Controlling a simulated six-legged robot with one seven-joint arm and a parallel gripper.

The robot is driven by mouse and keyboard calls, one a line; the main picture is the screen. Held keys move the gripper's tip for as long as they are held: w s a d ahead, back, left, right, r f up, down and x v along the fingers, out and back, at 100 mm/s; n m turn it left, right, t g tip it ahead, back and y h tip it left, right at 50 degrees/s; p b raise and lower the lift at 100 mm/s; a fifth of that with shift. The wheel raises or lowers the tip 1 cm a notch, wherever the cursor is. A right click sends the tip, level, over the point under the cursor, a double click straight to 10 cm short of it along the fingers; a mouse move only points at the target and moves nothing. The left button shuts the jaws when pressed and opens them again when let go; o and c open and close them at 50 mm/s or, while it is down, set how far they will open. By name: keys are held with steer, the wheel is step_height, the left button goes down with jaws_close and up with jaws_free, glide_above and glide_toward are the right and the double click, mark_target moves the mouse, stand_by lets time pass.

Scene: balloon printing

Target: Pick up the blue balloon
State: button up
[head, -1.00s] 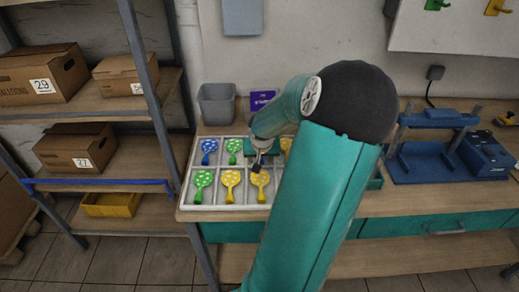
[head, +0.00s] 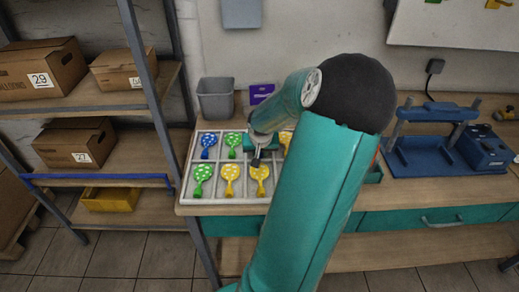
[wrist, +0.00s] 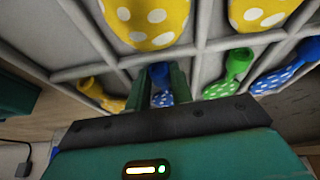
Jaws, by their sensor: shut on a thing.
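My gripper (wrist: 161,86) is over the back row of a white divided tray (head: 243,210). In the wrist view its two green fingers are shut on a blue balloon with white dots (wrist: 160,74), at its plain blue neck. This balloon is still at its compartment; I cannot tell if it is lifted. In the head view my arm hides it. A second blue balloon (head: 208,143) lies in the back left compartment; it also shows at the right of the wrist view (wrist: 290,68).
Green balloons (head: 233,142) (head: 202,178) and yellow balloons (head: 231,178) (head: 259,177) lie in neighbouring compartments. A grey bin (head: 216,99) stands behind the tray. A blue press-like device (head: 425,160) stands on the bench at right. A shelf with boxes (head: 40,70) is at left.

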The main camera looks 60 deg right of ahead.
steer(key=shift+r, duration=0.55)
step_height(320, 180, up, 2)
steer(key=shift+r, duration=0.15)
steer(key=s+a+r, duration=0.5)
steer(key=s+r, duration=0.4)
steer(key=s, duration=0.3)
steer(key=shift+s+a+r, duration=0.2)
steer(key=shift+s+r, duration=0.15)
steer(key=shift+s, duration=0.05)
